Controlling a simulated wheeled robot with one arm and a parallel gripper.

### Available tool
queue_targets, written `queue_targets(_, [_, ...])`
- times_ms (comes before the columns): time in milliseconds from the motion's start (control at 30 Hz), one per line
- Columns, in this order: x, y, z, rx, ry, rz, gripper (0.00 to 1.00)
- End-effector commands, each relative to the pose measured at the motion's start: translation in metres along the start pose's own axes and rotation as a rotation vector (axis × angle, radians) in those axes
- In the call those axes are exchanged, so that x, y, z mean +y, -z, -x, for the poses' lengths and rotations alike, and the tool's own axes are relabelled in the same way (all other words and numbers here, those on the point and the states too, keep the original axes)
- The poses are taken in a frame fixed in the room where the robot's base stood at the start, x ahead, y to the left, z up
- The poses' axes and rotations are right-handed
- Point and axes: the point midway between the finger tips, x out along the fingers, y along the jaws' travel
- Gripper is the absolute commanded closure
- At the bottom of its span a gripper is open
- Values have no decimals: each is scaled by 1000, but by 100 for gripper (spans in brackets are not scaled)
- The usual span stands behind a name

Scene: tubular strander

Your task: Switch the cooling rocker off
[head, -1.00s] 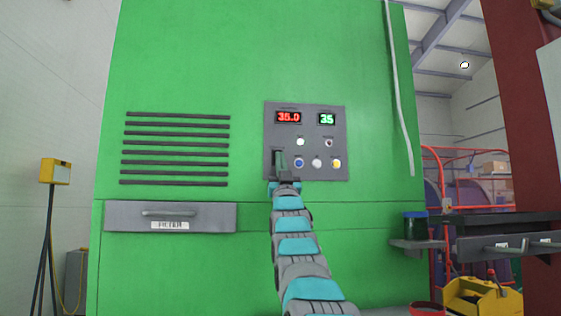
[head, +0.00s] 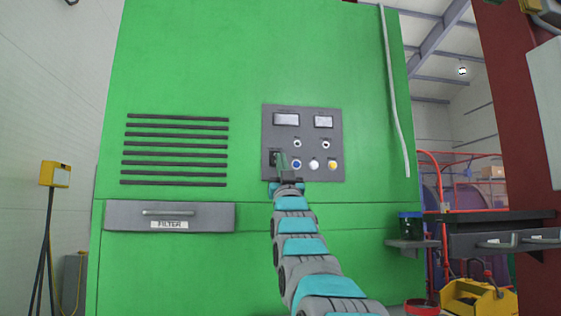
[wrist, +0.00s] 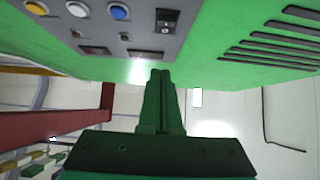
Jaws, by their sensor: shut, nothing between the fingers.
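The grey control panel (head: 304,122) is on the green machine front. A black rocker switch (wrist: 166,20), which I take for the cooling rocker, sits at one end of its row of buttons; it also shows in the head view (head: 274,158), partly covered by my gripper. Its labels are too small to read. My gripper (wrist: 160,73) is shut and empty, its fingertips apart from the rocker in the wrist view. In the head view, my gripper (head: 282,160) overlaps the panel's lower left. The red display (head: 286,119) and green display (head: 323,121) windows are now blank.
Blue (head: 297,164), white (head: 314,164) and yellow (head: 333,165) buttons sit beside the rocker. A filter drawer (head: 120,216) and vent slats (head: 176,150) are at left. A shelf with a dark jar (head: 411,226) juts out at right.

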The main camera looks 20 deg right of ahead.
Motion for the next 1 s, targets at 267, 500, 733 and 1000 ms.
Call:
queue_targets(267, [0, 9, 30, 2, -1, -1, 100])
queue_targets(500, [0, 12, 54, -1, -1, -2, 100])
queue_targets(733, [1, 18, 65, 5, -1, -1, 100])
queue_targets(1000, [0, 17, 67, 4, -1, -1, 100])
